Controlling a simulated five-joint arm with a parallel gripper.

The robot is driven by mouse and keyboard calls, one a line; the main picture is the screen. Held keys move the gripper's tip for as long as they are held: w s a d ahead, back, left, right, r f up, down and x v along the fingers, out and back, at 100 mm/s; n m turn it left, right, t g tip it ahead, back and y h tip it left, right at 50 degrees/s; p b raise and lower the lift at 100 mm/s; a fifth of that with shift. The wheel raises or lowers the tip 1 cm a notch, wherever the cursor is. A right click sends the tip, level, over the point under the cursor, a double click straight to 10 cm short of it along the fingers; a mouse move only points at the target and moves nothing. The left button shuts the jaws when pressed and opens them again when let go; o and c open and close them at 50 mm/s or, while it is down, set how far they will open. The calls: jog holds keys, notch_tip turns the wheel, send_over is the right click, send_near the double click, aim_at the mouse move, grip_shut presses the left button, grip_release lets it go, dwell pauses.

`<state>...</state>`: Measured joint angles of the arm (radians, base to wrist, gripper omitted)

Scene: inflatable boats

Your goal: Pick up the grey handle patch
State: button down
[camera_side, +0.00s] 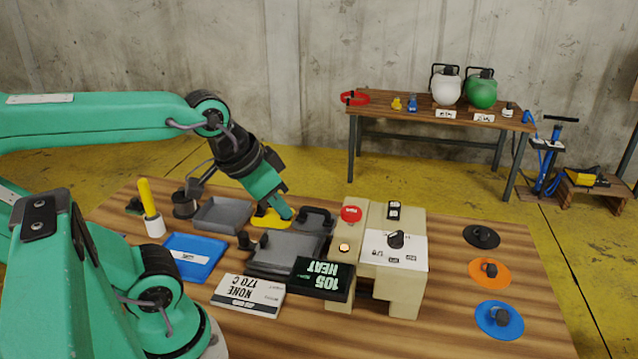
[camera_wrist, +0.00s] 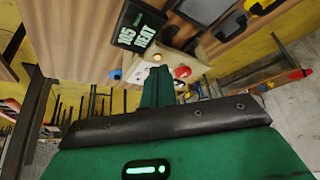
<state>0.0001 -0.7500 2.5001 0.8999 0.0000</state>
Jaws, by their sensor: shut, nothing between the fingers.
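A dark grey patch with a black loop handle (camera_side: 314,221) lies on the table behind the grey tray-like plate, left of the beige machine. It looks like the grey handle patch. A yellow patch (camera_side: 268,220) lies just left of it. My gripper (camera_side: 288,213) is shut and empty, pointing down over the yellow patch, just left of the grey patch's handle. Its tip partly covers the yellow patch; I cannot tell whether it touches anything.
The beige machine (camera_side: 405,285) with a red button (camera_side: 352,214) and a "105 HEAT" display (camera_side: 323,278) stands right of the patches. A grey plate (camera_side: 285,250), a grey tray (camera_side: 222,214) and a blue tray (camera_side: 195,257) lie left. Black, orange and blue discs (camera_side: 490,271) lie far right.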

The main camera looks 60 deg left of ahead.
jog(key=c, duration=1.3)
grip_release()
jog(key=shift+w, duration=0.1)
